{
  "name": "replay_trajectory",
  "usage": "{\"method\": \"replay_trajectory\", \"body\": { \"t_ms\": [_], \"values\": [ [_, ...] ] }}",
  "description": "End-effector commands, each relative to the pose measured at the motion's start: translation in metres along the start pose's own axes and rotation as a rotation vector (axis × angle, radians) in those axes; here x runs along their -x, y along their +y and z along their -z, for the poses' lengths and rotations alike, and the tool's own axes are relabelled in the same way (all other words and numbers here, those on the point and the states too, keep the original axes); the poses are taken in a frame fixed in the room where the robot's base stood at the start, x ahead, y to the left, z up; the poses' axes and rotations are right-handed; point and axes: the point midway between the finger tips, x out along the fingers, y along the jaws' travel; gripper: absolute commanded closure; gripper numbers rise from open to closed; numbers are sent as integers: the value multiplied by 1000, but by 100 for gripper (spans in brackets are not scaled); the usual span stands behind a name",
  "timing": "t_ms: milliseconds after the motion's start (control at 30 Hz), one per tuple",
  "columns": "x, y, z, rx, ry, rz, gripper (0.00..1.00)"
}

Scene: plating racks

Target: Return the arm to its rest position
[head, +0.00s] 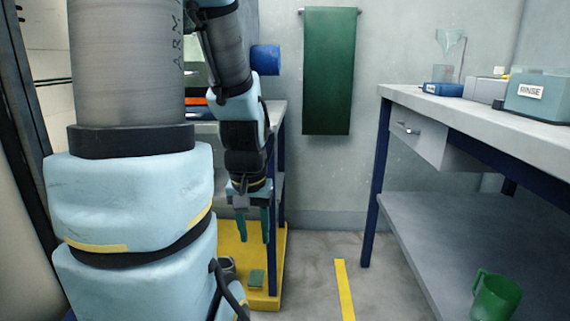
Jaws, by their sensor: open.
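My gripper (254,226) hangs at the end of my arm, left of the picture's middle, with its fingers pointing down. The two green fingers are apart and nothing shows between them. The gripper is in front of a yellow platform (277,285) on the floor. A small green block (257,279) lies on that platform, below the fingers in the picture. My large arm links fill the left side and hide much of what is behind them.
A workbench (542,139) with a RINSE box (540,96) and a lower shelf (425,225) stands at right. A green mug (496,297) is at lower right. A green towel (328,70) hangs on the wall. The floor between the benches, with a yellow stripe (344,290), is clear.

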Motion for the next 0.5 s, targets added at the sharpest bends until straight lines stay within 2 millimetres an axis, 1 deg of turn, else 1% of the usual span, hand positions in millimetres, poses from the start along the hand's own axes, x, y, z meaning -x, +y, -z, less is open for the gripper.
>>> {"method": "replay_trajectory", "body": {
  "t_ms": [33,467,500],
  "values": [
    [34,0,5,0,0,0,57],
    [168,1,24,0,0,0,57],
    [180,1,25,0,0,0,57]
  ]
}}
